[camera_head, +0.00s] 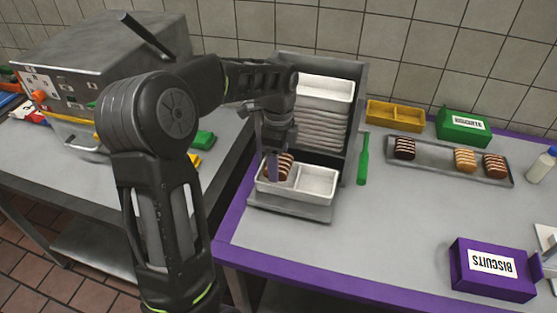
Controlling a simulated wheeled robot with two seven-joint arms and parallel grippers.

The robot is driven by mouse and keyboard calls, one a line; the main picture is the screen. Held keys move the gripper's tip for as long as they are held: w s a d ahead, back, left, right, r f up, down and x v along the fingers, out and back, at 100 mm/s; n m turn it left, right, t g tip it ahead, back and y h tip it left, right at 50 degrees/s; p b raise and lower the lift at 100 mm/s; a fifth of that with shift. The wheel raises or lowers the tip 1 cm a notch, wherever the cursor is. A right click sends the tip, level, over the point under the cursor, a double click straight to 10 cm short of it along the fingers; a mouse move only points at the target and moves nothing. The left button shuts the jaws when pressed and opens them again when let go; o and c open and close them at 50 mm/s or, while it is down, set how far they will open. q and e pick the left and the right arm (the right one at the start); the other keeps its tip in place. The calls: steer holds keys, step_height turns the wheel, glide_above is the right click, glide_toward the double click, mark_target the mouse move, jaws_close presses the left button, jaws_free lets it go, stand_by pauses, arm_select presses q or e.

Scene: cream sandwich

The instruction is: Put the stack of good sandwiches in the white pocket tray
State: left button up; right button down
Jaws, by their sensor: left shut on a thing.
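The white pocket tray (318,181) sits at the foot of the grey dispenser, on its lower shelf, and has two pockets. A stack of brown, cream-striped sandwiches (285,166) is at the left pocket. My left gripper (274,165) points down over that pocket and is shut on the stack. Its fingers cover part of the stack, so I cannot tell whether the stack touches the pocket floor. The right pocket is empty. My right gripper is not in view.
The grey dispenser (352,140) holds several stacked white trays (325,88). A metal tray (435,160) with three striped stacks, a green spatula (364,160), a yellow tray (394,115), a green box (460,126) and a purple biscuits box (490,268) stand to the right.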

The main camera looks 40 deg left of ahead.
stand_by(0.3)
arm_select(q)
steer(key=o, duration=1.5)
steer(key=shift+c, duration=0.2)
steer(key=shift+r+b, duration=0.35)
steer(key=shift+r, duration=3.6)
steer(key=shift+s+f, duration=0.1)
